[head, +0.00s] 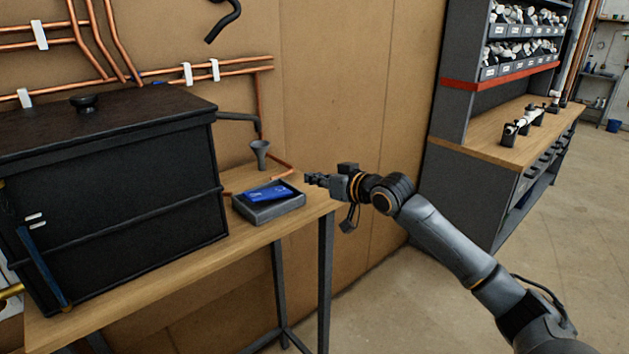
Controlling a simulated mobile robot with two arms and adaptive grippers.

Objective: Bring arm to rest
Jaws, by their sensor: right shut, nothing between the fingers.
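My right arm comes in from the lower right and reaches toward the right end of the wooden table (180,268). My right gripper (308,179) is shut and empty. In the picture it sits just right of a small grey tray (270,212), near the table's right edge. A blue flat item (267,193) lies in the tray. I cannot tell how high the gripper is above the table. My left gripper is out of view.
A large black lidded box (110,185) fills the table's left part. A grey funnel (260,152) stands behind the tray. Copper pipes (160,72) run along the wall. A workbench with shelves (500,150) stands at the right. The floor between (390,295) is clear.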

